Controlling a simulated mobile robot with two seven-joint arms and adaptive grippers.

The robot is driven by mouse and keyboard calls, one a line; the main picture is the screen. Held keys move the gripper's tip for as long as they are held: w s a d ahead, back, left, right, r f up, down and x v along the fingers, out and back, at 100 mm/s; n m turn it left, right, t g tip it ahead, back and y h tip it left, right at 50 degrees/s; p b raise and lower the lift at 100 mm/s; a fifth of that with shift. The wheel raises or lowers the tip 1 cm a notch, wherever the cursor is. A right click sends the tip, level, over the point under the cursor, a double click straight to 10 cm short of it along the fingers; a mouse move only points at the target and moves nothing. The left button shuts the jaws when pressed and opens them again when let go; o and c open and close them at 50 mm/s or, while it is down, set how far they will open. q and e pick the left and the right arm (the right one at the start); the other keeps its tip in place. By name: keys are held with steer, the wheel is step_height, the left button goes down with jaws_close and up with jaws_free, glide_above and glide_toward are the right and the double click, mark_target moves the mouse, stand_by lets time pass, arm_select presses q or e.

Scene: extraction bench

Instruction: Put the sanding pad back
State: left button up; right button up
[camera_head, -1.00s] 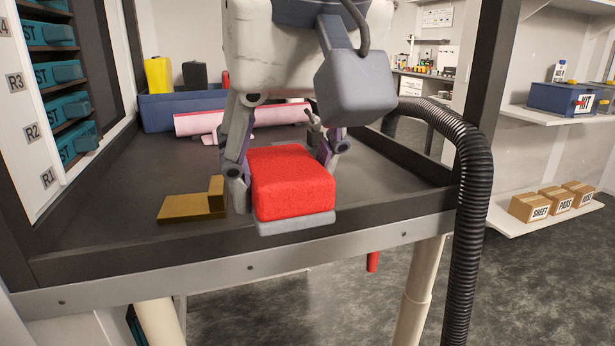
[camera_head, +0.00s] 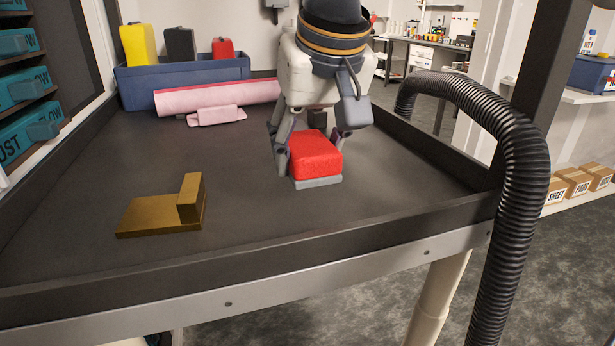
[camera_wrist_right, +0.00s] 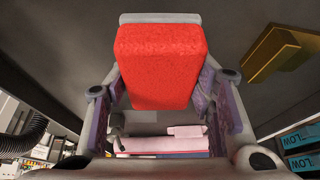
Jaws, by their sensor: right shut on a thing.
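The sanding pad (camera_head: 315,155) is a red block with a grey base layer. My right gripper (camera_head: 309,158) is shut on it, with one finger on each side. The pad is over the dark bench top, back from the front edge, with its grey side down. I cannot tell whether it touches the surface. In the right wrist view the pad (camera_wrist_right: 161,65) sits between the two fingers (camera_wrist_right: 162,98). My left gripper is not in view.
A brass L-shaped block (camera_head: 160,212) lies at the front left of the bench (camera_head: 300,215). A pink roll (camera_head: 215,96) and a blue bin (camera_head: 180,90) with containers stand at the back left. A black ribbed hose (camera_head: 520,180) runs down the right side.

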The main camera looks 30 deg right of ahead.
mark_target(320, 143)
steer(key=f, duration=0.1)
steer(key=w+d+f, duration=0.1)
steer(key=w+f, duration=0.1)
steer(key=shift+d+f, duration=0.2)
steer(key=shift+d, duration=0.2)
steer(key=shift+f, duration=1.4)
steer(key=shift+f, duration=0.1)
steer(key=o, duration=1)
steer(key=shift+w, duration=0.1)
steer(key=v, duration=1.2)
